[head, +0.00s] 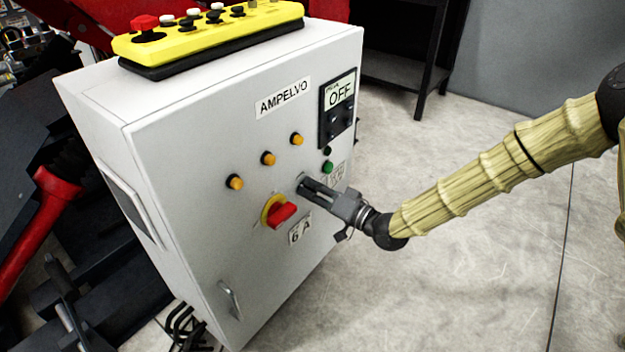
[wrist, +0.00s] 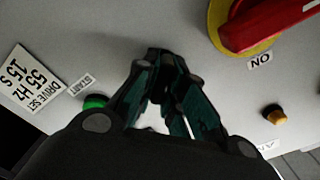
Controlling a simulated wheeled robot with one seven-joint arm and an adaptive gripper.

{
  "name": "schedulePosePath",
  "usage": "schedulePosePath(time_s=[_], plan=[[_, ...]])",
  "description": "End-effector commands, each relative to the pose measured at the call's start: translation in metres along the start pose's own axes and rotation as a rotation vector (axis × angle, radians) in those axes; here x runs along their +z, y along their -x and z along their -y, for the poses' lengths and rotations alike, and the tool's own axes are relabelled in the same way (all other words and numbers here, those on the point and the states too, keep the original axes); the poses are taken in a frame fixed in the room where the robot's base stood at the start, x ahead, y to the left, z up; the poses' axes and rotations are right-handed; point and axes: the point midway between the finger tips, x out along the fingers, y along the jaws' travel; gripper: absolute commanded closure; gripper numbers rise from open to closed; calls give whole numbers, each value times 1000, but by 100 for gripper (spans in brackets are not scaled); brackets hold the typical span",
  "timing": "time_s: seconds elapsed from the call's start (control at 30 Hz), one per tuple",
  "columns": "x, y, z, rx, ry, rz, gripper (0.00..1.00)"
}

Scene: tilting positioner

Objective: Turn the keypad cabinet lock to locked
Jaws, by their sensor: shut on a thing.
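The grey cabinet (head: 190,150) stands at the centre of the head view, its front carrying a dark keypad panel (head: 337,112) whose display reads OFF. My gripper (head: 304,184) reaches in from the right, its fingertips at the cabinet front below and left of the green button. In the wrist view my gripper (wrist: 162,65) has its fingers drawn together at the panel, shut on a small part there. The fingers hide most of that part, which I take to be the lock; its turned position cannot be told.
A red rotary switch (head: 282,213) on a yellow plate is close to the left of my fingertips. A green button (head: 327,167) and several orange buttons (head: 268,158) are nearby. A yellow control box (head: 210,32) lies on top. The floor to the right is clear.

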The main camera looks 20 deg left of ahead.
Motion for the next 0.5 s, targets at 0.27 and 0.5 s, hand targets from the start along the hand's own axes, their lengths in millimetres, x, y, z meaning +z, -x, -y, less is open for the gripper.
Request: schedulePosePath(time_s=[0.27,0.5], plan=[[-1,0,1,1,-264,0,100],[0,0,-1,0,-469,0,100]])
